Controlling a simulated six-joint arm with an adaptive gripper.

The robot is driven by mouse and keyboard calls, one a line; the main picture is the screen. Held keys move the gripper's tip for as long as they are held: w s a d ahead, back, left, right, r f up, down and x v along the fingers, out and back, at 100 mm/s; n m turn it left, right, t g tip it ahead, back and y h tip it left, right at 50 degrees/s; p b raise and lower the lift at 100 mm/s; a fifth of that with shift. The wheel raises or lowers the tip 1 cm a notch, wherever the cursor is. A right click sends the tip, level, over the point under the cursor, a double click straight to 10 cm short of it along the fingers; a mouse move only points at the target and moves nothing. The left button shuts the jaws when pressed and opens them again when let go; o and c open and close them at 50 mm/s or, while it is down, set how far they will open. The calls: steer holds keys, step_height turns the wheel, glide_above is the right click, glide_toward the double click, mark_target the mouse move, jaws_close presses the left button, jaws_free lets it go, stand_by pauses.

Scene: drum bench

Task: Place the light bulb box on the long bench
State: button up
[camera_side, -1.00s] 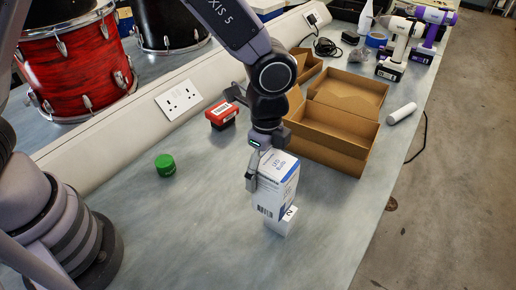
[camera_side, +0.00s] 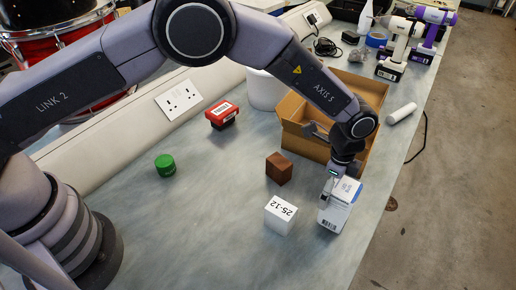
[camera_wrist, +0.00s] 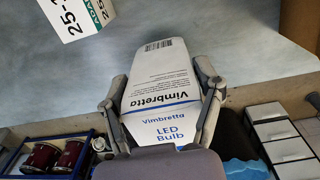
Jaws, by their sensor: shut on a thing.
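The light bulb box (camera_side: 337,214) is a white and blue carton marked LED Bulb. In the side view it is near the right edge of the long bench (camera_side: 215,235), right of the white cube. My gripper (camera_side: 336,188) is shut on its upper part. In the wrist view my gripper (camera_wrist: 160,98) has one finger on each side of the box (camera_wrist: 158,72), whose printed face shows. The box looks slightly tilted in the side view. I cannot tell whether its bottom touches the bench.
A white cube (camera_side: 280,215) marked 25-12 and a brown block (camera_side: 279,169) are to the left. An open cardboard box (camera_side: 300,134) stands behind. A green lid (camera_side: 165,165), a red item (camera_side: 222,114) and a white cylinder (camera_side: 402,113) are further off. The front-left bench is clear.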

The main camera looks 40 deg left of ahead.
steer(key=shift+s+f, duration=0.1)
steer(key=shift+f, duration=1.1)
steer(key=o, duration=1.2)
steer(key=shift+r, duration=0.1)
